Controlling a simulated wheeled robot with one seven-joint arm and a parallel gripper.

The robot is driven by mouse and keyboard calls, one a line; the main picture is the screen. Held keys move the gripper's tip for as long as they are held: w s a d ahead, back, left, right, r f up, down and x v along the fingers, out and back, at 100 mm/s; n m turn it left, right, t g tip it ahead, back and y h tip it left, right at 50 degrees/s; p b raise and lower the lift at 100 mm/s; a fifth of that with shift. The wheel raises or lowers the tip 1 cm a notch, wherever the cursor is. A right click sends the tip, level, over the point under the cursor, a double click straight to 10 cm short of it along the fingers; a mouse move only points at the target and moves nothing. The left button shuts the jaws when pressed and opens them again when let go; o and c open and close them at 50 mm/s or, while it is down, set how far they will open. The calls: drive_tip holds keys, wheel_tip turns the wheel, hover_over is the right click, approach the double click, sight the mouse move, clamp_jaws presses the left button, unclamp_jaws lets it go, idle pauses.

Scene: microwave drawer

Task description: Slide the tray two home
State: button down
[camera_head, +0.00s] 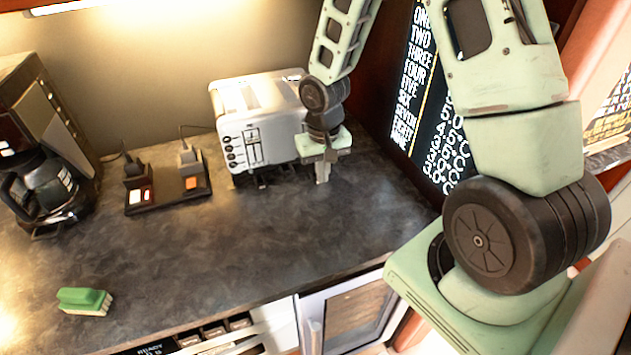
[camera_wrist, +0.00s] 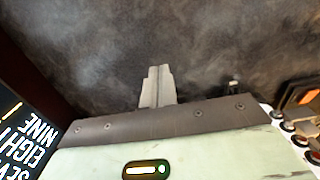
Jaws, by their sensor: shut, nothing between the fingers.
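The white toaster (camera_head: 262,125) stands at the back of the dark counter, its knobs and levers on the front. Low dark parts, which may be crumb trays (camera_head: 262,180), stick out under its front edge; no label shows which is tray two. My gripper (camera_head: 323,172) is shut and empty, pointing down just right of the toaster's front corner. In the wrist view the closed fingers (camera_wrist: 156,85) are over bare counter. A small pale-tipped part (camera_wrist: 234,87) shows to their right, and the toaster's knobs (camera_wrist: 298,138) are at the right edge.
A black holder with an orange switch (camera_head: 192,183) lies left of the toaster. A black menu board (camera_head: 425,100) is at right. The counter's middle (camera_head: 240,240) is clear.

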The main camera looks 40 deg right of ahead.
sight(313, 180)
wheel_tip(313, 180, down, 7)
drive_tip(key=shift+f+p, duration=0.15)
drive_tip(key=shift+p, duration=0.55)
drive_tip(key=w, duration=0.1)
drive_tip(key=p, duration=0.1)
drive_tip(key=w, duration=0.1)
drive_tip(key=shift+w+d+r+p, duration=0.25)
drive_tip(key=shift+w+d+p, duration=0.1)
drive_tip(key=shift+d, duration=0.05)
drive_tip(key=shift+w+d+f, duration=0.15)
drive_tip(key=shift+w, duration=0.45)
drive_tip(key=shift+w, duration=0.1)
drive_tip(key=shift+w+d, duration=0.15)
drive_tip(key=shift+w, duration=0.35)
drive_tip(key=shift+w+d, duration=0.15)
drive_tip(key=shift+w, duration=0.35)
drive_tip(key=shift+s, duration=0.1)
